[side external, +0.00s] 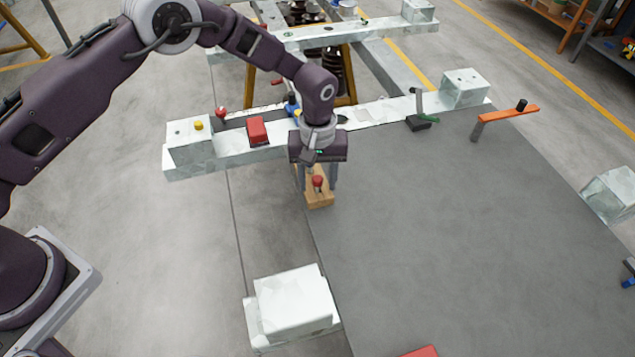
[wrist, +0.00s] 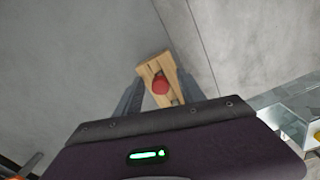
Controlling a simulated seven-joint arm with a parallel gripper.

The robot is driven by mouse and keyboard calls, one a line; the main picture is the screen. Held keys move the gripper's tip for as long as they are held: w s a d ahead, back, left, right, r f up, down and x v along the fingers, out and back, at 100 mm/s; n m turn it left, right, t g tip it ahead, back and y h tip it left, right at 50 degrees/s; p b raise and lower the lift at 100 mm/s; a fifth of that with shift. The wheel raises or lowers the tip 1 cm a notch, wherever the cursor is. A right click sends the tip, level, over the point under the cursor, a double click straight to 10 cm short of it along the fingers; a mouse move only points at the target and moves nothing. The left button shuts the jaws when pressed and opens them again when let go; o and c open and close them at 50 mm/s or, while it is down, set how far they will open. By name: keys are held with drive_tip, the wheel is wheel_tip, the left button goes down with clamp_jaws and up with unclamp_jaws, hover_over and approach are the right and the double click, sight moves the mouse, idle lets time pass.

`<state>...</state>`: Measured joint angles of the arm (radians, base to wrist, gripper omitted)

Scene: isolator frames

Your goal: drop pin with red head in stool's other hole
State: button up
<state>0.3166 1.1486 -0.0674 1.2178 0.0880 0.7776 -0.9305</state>
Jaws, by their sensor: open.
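A pin with a red head (side external: 318,181) stands on a wooden block (side external: 320,200) at the left edge of the grey panel. My gripper (side external: 318,187) points down over it, with its open fingers on either side of the red head. The wrist view also shows the red head (wrist: 160,84) on the wooden block (wrist: 153,66) between the fingers (wrist: 160,98). Any contact is unclear. A white stool-like block (side external: 190,153) on the left end of the near beam carries a yellow-headed pin (side external: 198,125) and a small dark spot, perhaps a hole, to its left.
Another red-headed item (side external: 221,112) and a red block (side external: 258,130) are on or by the beam (side external: 235,158). A green-handled clamp (side external: 420,112) and white block (side external: 465,88) stand farther right. A white block (side external: 295,303) stands in front. The grey panel (side external: 450,230) is mostly clear.

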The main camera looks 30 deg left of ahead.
sight(318, 178)
clamp_jaws()
drive_tip(key=shift+r, duration=0.35)
wheel_tip(318, 178, up, 8)
drive_tip(key=shift+f, duration=0.1)
drive_tip(key=w+a+r+n, duration=0.1)
drive_tip(key=a, duration=0.8)
drive_tip(key=w+a+r+n, duration=0.2)
drive_tip(key=a, duration=0.7)
drive_tip(key=s+a+n, duration=0.1)
drive_tip(key=s+a, duration=0.2)
drive_tip(key=a, duration=0.7)
drive_tip(key=s+a+r+n, duration=0.1)
drive_tip(key=s+a+n, duration=0.1)
drive_tip(key=a, duration=0.8)
drive_tip(key=shift+s+a, duration=0.2)
drive_tip(key=shift+s, duration=0.35)
